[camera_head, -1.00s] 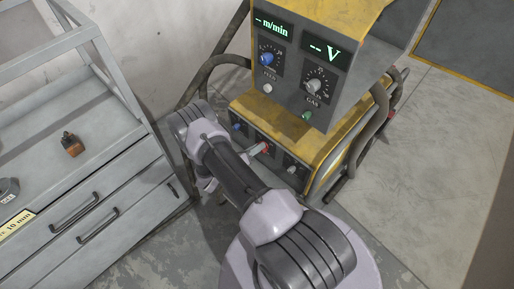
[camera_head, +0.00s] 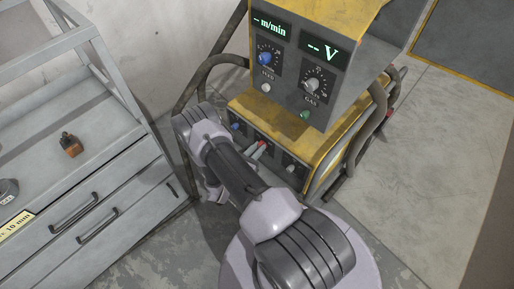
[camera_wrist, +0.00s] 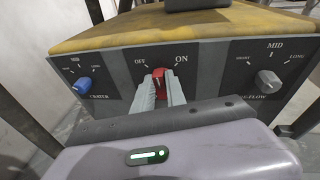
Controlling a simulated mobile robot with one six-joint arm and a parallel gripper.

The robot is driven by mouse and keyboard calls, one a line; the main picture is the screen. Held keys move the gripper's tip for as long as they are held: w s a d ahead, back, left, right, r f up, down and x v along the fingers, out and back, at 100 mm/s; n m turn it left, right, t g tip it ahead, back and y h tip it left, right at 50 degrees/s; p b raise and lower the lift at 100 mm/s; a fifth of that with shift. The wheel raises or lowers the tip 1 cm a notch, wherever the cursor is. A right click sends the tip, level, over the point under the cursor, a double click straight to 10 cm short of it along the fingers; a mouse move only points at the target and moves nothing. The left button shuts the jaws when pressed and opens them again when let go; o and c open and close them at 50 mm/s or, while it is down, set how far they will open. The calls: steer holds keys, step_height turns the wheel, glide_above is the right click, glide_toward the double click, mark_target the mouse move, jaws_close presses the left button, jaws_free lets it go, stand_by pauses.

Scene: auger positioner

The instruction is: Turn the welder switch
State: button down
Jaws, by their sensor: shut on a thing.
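The welder (camera_head: 237,104) is a yellow and grey machine with a lower front panel. Its red switch (camera_wrist: 159,82) sits in the middle of that panel, below the OFF and ON labels, and shows small in the head view (camera_head: 262,144). My gripper (camera_wrist: 161,92) has its two pale fingers closed on either side of the red switch. The switch points roughly between OFF and ON; its exact angle is hard to tell because the fingers cover its sides. In the head view my gripper (camera_head: 257,149) reaches the panel, partly hidden by my arm.
Upper displays (camera_head: 323,48) read dashes. A grey drawer cabinet (camera_head: 106,190) with a small orange-brown item (camera_head: 71,147) stands left. Floor to the right is clear.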

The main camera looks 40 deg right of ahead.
steer(key=m, duration=0.3)
steer(key=m+t+h+b, duration=0.1)
steer(key=m, duration=0.1)
steer(key=s+m+t+h+b, duration=0.1)
steer(key=m, duration=0.2)
steer(key=shift+f+m, duration=0.3)
steer(key=shift+f, duration=0.1)
stand_by(0.5)
steer(key=c, duration=1.4)
jaws_free()
steer(key=shift+o, duration=0.2)
steer(key=p+v, duration=0.4)
steer(key=v, duration=1.3)
steer(key=shift+s, duration=0.2)
